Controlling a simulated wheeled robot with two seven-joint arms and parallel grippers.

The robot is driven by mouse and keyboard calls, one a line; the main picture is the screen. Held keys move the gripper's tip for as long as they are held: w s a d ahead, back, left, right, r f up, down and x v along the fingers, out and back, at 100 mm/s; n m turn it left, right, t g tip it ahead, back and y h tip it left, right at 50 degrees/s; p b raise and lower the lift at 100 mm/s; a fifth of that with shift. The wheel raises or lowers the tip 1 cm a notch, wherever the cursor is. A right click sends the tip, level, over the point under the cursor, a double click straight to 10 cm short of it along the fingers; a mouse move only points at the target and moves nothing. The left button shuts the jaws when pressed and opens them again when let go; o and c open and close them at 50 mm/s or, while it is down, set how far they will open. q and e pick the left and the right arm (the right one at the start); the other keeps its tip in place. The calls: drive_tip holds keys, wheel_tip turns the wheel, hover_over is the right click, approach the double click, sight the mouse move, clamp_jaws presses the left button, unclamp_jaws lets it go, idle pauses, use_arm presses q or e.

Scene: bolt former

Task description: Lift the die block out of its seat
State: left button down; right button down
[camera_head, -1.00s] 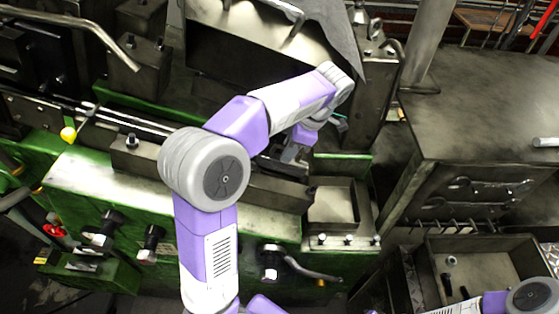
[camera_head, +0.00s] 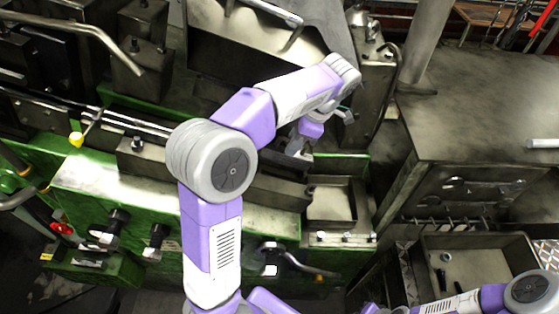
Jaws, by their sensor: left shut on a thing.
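My left arm reaches across the green bolt former (camera_head: 130,185) from the bottom of the head view. Its wrist bends down behind the forearm, and the left gripper (camera_head: 299,150) points into the machine's bed, just above and left of a square metal pocket. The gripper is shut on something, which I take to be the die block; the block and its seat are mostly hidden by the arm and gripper. My right arm shows only as white and purple links at the lower right, and its gripper is not in view.
The open square pocket (camera_head: 331,203) lies right of the gripper. A bent sheet-metal guard (camera_head: 235,45) stands behind the arm. A steel cabinet (camera_head: 470,110) fills the right, with an open bin (camera_head: 490,262) of small parts below it. A lever handle (camera_head: 305,268) sticks out in front.

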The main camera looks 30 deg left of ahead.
use_arm(q)
drive_tip(key=shift+p+v, duration=0.65)
drive_tip(key=shift+v, duration=0.35)
drive_tip(key=shift+s+d+r+b, duration=0.2)
drive_tip(key=shift+s+r+b, duration=0.05)
drive_tip(key=shift+s+b, duration=0.1)
drive_tip(key=s+d+r+t+h+b, duration=0.2)
drive_tip(key=s+d+r+h+b, duration=0.1)
drive_tip(key=s, duration=0.5)
drive_tip(key=shift+d+r+h+b, duration=0.35)
drive_tip(key=shift+d+r+h, duration=0.05)
drive_tip(key=shift+d+r, duration=0.45)
drive_tip(key=shift+w, duration=0.1)
drive_tip(key=shift+f, duration=0.1)
